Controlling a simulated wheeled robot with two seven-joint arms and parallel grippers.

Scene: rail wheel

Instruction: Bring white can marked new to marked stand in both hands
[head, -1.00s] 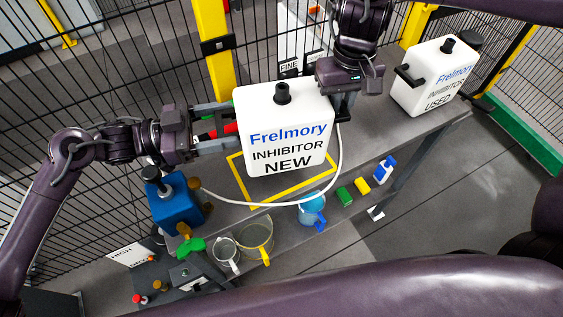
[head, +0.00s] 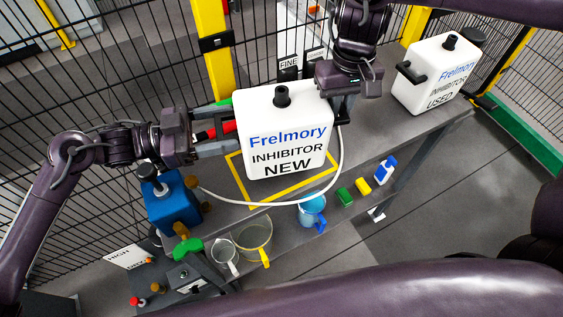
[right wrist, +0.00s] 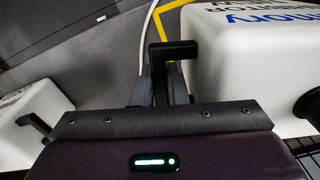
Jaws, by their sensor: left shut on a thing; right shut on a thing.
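The white can marked NEW (head: 285,125) is upright between my two grippers, over the yellow-outlined stand mark (head: 245,192) on the grey bench. Its body hides the far part of the outline. I cannot tell whether its base touches the bench. My left gripper (head: 232,132) is shut at the can's left side; its grip is partly hidden. My right gripper (head: 341,108) is shut on the can's right side handle. The right wrist view shows that black handle (right wrist: 174,50) between the fingers (right wrist: 160,88), beside the can (right wrist: 245,60).
A white can marked USED (head: 433,78) stands at the bench's right end. A blue container (head: 172,203) stands at left. A white hose curves in front of the NEW can. Mesh fencing stands behind.

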